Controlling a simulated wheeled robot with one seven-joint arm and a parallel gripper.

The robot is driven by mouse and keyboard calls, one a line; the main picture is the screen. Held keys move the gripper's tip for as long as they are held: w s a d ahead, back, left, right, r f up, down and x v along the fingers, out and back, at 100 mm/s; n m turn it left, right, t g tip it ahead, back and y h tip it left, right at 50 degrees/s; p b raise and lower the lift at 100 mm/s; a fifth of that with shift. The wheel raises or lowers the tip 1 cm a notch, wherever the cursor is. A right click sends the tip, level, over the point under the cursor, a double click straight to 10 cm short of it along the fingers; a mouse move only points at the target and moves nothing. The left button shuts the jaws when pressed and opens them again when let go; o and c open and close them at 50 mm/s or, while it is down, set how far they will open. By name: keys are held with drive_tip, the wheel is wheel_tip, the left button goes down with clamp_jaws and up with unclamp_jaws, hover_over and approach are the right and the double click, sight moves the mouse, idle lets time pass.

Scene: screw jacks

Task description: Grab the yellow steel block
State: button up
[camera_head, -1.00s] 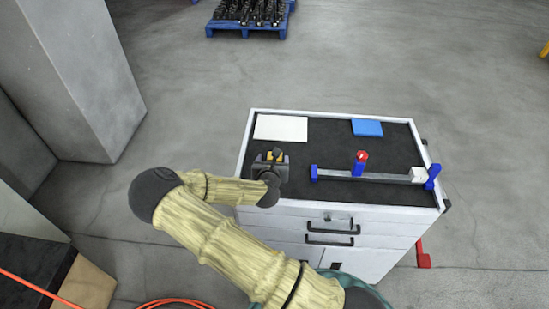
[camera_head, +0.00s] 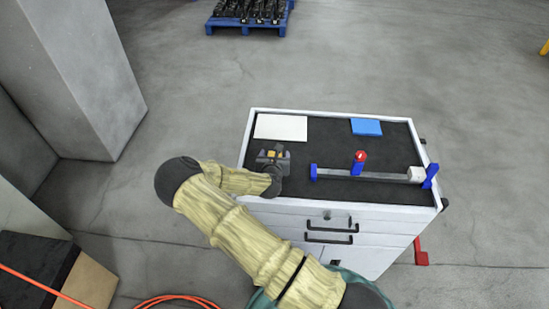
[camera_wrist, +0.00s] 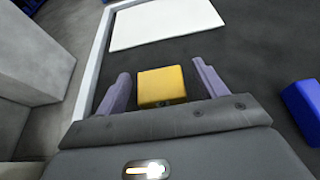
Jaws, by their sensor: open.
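The yellow steel block (camera_wrist: 162,85) lies on the black top of the cabinet, and in the wrist view it sits between the two fingers of my gripper (camera_wrist: 160,90). The fingers are spread, with a gap between each finger and the block. In the head view the yellow block (camera_head: 271,154) shows only as a small patch, partly hidden by my gripper (camera_head: 273,156) at the left side of the cabinet top. Its lower part is hidden by the gripper body in the wrist view.
A white plate (camera_head: 281,127) lies beyond the block, and a blue plate (camera_head: 367,127) lies at the far right. A grey bar (camera_head: 385,178) with blue ends and a red-topped blue post (camera_head: 358,162) stands to the right. The cabinet has a raised white rim (camera_head: 335,112).

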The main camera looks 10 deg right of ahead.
drive_tip(key=c, duration=1.4)
drive_tip(key=shift+r, duration=0.1)
wheel_tip(320, 180, up, 10)
drive_tip(key=shift+f+b, duration=0.1)
drive_tip(key=shift+b, duration=0.65)
